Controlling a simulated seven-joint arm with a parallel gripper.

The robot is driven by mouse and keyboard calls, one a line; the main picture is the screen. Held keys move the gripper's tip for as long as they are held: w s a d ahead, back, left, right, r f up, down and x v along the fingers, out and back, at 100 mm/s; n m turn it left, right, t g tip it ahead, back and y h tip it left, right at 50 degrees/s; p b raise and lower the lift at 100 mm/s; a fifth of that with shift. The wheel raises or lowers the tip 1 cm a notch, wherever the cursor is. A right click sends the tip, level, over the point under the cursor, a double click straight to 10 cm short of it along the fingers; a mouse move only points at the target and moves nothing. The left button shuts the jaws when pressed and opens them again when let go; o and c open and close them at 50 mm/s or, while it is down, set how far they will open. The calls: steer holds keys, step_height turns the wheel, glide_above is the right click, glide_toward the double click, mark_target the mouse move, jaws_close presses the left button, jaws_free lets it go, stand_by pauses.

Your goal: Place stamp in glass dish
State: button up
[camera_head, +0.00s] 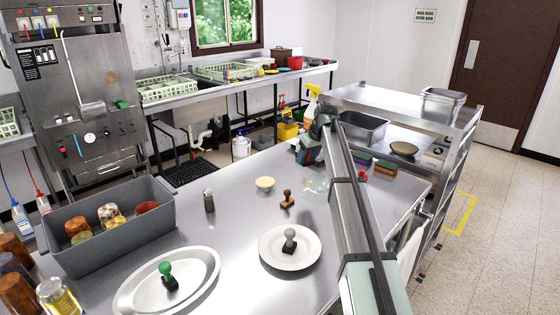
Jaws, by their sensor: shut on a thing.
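My gripper (308,158) is at the far end of my arm, above the steel table (235,240). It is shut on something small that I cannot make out. A clear glass dish (315,186) is faintly visible on the table, just below and nearer than my gripper, beside my arm. A brown wooden stamp (287,199) stands on the table nearer than the dish. A grey-handled stamp (290,240) stands on a round white plate (270,255). A green-handled stamp (168,273) stands on an oval platter (135,290). A small red-topped thing (362,175) is partly hidden behind my arm.
A cream bowl (265,184) and a dark shaker-like item (209,201) stand left of the dish. A grey tub (105,240) with cups is at left. Sponges (384,167) lie right of my arm, before a steel cart (400,110).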

steer(key=m, duration=0.2)
glide_above(316, 185)
steer(key=s, duration=0.2)
steer(key=m+h, duration=0.2)
steer(key=m, duration=0.1)
steer(key=shift+t, duration=0.3)
steer(key=shift+d+f, duration=0.15)
steer(key=shift+f, duration=2.5)
steer(key=shift+d+f, duration=0.15)
steer(key=shift+f, duration=2.45)
steer(key=o, duration=1.1)
steer(key=shift+r, duration=0.1)
